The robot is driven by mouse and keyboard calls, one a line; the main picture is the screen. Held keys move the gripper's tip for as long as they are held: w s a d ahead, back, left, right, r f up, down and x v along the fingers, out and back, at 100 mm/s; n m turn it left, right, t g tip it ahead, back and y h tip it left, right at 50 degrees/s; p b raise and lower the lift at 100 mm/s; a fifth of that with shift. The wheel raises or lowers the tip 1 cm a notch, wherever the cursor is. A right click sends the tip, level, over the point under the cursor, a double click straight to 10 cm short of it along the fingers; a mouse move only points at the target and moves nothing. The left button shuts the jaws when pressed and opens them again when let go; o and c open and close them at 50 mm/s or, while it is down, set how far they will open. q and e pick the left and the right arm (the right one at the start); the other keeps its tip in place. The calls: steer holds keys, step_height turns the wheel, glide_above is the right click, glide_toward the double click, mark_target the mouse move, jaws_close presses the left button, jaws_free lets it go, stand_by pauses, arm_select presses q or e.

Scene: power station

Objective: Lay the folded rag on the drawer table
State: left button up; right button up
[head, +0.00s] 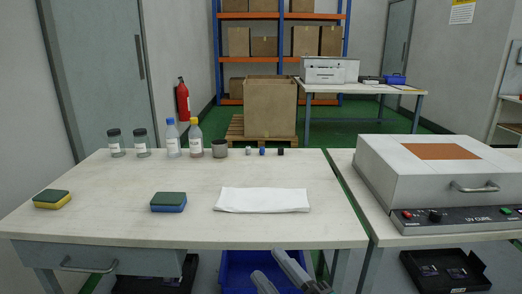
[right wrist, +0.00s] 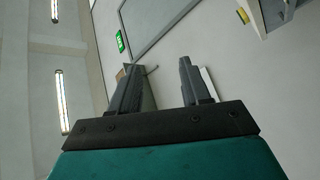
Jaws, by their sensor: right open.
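A white folded rag (head: 262,200) lies flat near the front edge of the pale table with a drawer (head: 110,225), right of its middle. The drawer's handle (head: 88,266) is at the front left, and the drawer looks shut. My right gripper (head: 274,268) is at the bottom of the head view, in front of the table edge and apart from the rag. In the right wrist view its two fingers (right wrist: 159,70) are spread with nothing between them. My left gripper is not in view.
A green-and-blue sponge (head: 169,203) lies left of the rag, and a green-and-yellow one (head: 52,200) farther left. A UV cure box (head: 430,172) stands on the right table. A blue bin (head: 240,270) is below.

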steer(key=s+d+f+m+g+h, duration=0.3)
steer(key=s+d+f+m+h, duration=0.25)
steer(key=f+m, duration=0.4)
steer(key=s+d+f+m+g+h, duration=0.35)
steer(key=d+f+m, duration=0.3)
steer(key=f, duration=0.65)
arm_select(q)
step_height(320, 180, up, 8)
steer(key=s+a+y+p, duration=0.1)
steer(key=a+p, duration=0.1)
steer(key=p, duration=1)
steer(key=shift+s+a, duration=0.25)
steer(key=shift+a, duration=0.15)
arm_select(e)
steer(key=s+d+r+h, duration=0.1)
steer(key=d+r, duration=0.2)
steer(key=r, duration=0.5)
steer(key=shift+s+d+n+h, duration=0.2)
steer(key=shift+s+n+h, duration=0.1)
steer(key=shift+s, duration=0.05)
steer(key=shift+t, duration=0.25)
